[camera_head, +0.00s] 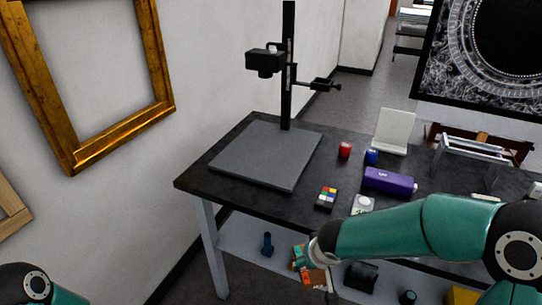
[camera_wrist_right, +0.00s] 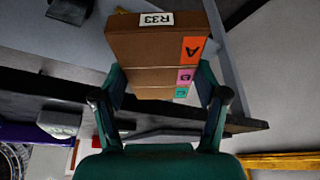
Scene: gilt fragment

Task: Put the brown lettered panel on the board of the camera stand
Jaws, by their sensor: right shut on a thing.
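The brown lettered panel (camera_wrist_right: 155,48) fills the upper middle of the right wrist view, with a white R33 label and coloured tags reading A, B and C. My right gripper (camera_wrist_right: 160,82) is shut on it, one finger on each side. In the head view the panel (camera_head: 316,279) shows only partly, below my right wrist and in front of the table's near edge. The camera stand's flat grey board (camera_head: 262,157) lies bare on the left of the black table, under a camera (camera_head: 265,61) on a black column (camera_head: 288,80). My left gripper is out of view.
On the table (camera_head: 225,192), right of the board, are a colour chart (camera_head: 326,198), a red jar (camera_head: 345,150), a blue jar (camera_head: 372,157), a purple case (camera_head: 388,181) and a white stand (camera_head: 394,132). A lower shelf (camera_head: 240,237) holds several items.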

